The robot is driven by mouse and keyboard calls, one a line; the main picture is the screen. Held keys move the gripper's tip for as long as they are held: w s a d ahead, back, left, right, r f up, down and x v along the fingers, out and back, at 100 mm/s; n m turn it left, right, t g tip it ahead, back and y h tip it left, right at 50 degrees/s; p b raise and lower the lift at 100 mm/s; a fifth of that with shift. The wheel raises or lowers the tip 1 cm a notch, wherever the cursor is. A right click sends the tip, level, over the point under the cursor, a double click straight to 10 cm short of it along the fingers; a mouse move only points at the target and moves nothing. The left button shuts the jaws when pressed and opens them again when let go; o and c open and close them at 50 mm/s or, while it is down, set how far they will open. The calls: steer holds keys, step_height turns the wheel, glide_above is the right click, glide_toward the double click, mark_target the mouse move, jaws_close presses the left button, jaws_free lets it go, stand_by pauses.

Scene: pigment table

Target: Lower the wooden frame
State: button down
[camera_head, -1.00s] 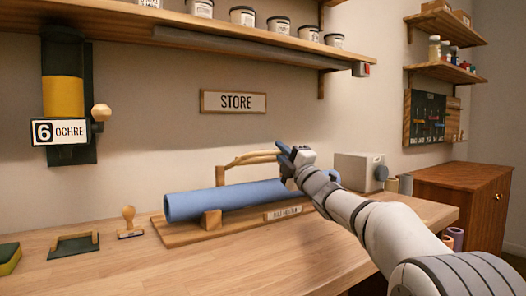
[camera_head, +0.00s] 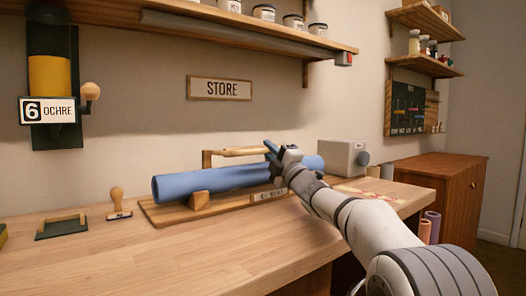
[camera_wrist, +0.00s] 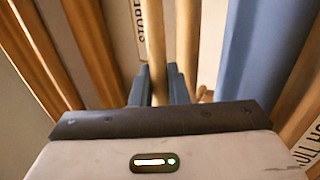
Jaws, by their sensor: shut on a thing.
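The wooden frame (camera_head: 244,152) is a pale bar with an upright post at its left. It stands behind the blue roll (camera_head: 225,181), which lies in a wooden holder (camera_head: 158,214) on the table. My gripper (camera_head: 272,152) is at the right part of the bar, above the roll. In the wrist view the blue fingers of my gripper (camera_wrist: 161,86) are shut around a wooden bar (camera_wrist: 155,45), with the roll (camera_wrist: 262,60) to the right. The frame's lower parts are mostly hidden by the roll and my arm.
A grey box (camera_head: 343,157) with a knob stands right of the roll. A stamp (camera_head: 118,203) and a dark pad (camera_head: 61,227) stand left of the holder. A shelf (camera_head: 230,30) with jars overhangs the back. The front of the table (camera_head: 190,255) is clear.

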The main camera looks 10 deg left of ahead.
steer(key=c, duration=1.9)
jaws_free()
steer(key=shift+w+d+f, duration=0.15)
steer(key=shift+d, duration=0.1)
steer(key=shift+o, duration=0.8)
steer(key=shift+w+d, duration=0.1)
steer(key=shift+w, duration=0.05)
steer(key=shift+o, duration=1.2)
steer(key=shift+a, duration=0.25)
steer(key=shift+s, duration=0.2)
steer(key=shift+s+d, duration=0.1)
steer(key=shift+d, duration=0.1)
steer(key=s+d+p, duration=0.2)
steer(key=s+d, duration=0.6)
steer(key=d, duration=0.1)
steer(key=shift+s+d+f, duration=0.2)
steer(key=shift+s+f, duration=0.05)
steer(key=shift+f, duration=0.05)
